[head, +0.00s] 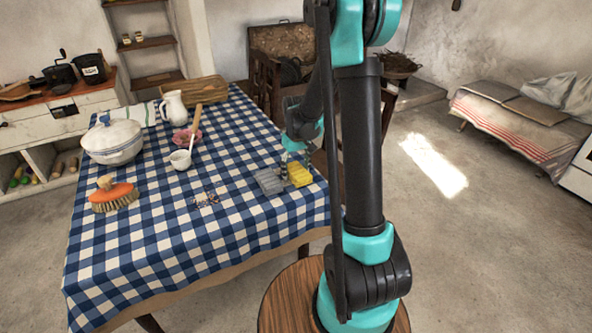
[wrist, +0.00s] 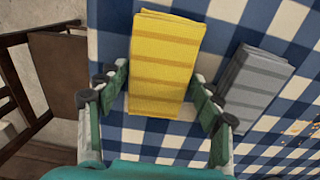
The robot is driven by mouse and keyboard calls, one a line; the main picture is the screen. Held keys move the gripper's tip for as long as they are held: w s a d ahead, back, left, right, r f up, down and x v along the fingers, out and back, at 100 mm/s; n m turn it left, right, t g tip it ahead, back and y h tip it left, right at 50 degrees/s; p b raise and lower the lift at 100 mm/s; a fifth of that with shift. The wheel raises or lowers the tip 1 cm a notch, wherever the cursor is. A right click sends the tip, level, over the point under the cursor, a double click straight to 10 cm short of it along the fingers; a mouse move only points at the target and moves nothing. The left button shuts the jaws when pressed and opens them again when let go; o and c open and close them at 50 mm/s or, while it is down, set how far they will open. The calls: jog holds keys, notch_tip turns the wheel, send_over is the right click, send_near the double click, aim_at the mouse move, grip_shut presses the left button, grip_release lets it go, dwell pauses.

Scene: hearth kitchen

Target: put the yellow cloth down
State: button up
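The yellow cloth (head: 300,174) is folded into a flat striped block. It appears to rest on the checked tablecloth near the table's right edge. In the wrist view the yellow cloth (wrist: 162,65) lies between the two fingers of my gripper (wrist: 160,88). The fingers are spread wide, one along each long side, with a narrow gap visible on the left; contact on the right is hard to tell. In the head view my gripper (head: 288,161) is low over the cloth, and its fingers are partly hidden.
A folded grey cloth (head: 269,181) lies just left of the yellow one. The front of the table is clear. A chair (wrist: 60,70) stands beside it.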

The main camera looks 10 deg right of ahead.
aim_at(296, 169)
jog(key=shift+o, duration=0.6)
jog(key=shift+r, duration=0.15)
notch_tip(296, 169, up, 12)
jog(key=s+d+f+m+t, duration=0.1)
jog(key=s+f, duration=0.3)
jog(key=s, duration=0.7)
jog(key=s+d+f+m+t, duration=0.2)
jog(key=s+d+f+t, duration=0.1)
jog(key=s, duration=0.9)
jog(key=shift+d+f+m, duration=0.2)
jog(key=shift+f+m, duration=0.1)
jog(key=shift+f, duration=0.25)
jog(key=shift+w, duration=0.1)
